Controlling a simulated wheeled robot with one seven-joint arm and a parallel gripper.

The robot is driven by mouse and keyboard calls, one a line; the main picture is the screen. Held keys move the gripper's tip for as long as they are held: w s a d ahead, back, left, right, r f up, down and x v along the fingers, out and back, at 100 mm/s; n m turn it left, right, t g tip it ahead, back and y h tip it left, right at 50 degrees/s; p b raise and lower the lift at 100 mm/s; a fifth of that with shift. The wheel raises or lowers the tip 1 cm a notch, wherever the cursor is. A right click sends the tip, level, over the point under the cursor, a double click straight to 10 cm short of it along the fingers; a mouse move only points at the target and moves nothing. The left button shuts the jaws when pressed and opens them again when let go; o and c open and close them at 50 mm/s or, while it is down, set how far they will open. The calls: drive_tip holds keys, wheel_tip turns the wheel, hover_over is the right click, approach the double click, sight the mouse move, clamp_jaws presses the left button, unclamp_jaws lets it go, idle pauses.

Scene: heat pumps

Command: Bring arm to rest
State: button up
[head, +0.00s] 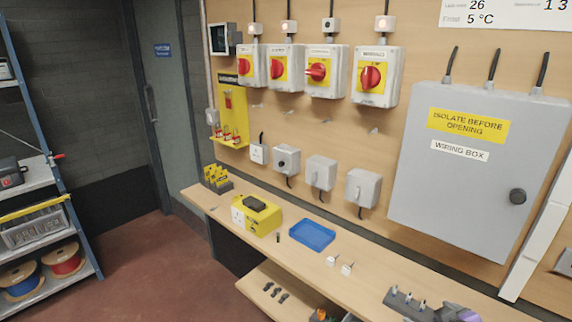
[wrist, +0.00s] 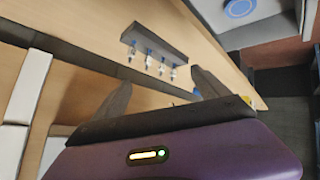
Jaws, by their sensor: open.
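My gripper (wrist: 160,88) is open in the wrist view, with its two dark fingers spread apart and nothing between them. Its purple body fills the bottom of that view. In the head view, a small purple and grey part of my gripper (head: 462,315) shows at the lower right edge, by the bench. The rest of my arm is out of the head view. A dark block with several light-tipped pegs (wrist: 155,42) lies beyond the fingertips, apart from them. The same block (head: 407,303) sits on the bench in the head view.
The wooden bench (head: 370,282) runs along the panel wall. It holds a blue tray (head: 312,235), a yellow box (head: 257,214) and two small white pieces. A grey wiring box (head: 475,175) and red rotary switches hang above. A shelf (head: 35,170) stands left; the floor between is clear.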

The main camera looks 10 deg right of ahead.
drive_tip(key=s+a+r+m+t+b, duration=0.2)
drive_tip(key=s+a+t, duration=0.2)
drive_tip(key=s+a, duration=0.65)
drive_tip(key=s+a+r+m+t+b, duration=0.1)
drive_tip(key=s+a+r+t+b, duration=0.15)
drive_tip(key=s+a, duration=0.75)
drive_tip(key=s+a+f+n+g+y+b, duration=0.1)
drive_tip(key=s+f+y+b, duration=0.1)
drive_tip(key=s, duration=1.2)
wheel_tip(320, 180, down, 2)
drive_tip(key=shift+n+y, duration=0.3)
drive_tip(key=shift+y, duration=0.2)
drive_tip(key=shift+s+g, duration=0.1)
drive_tip(key=shift+g, duration=0.15)
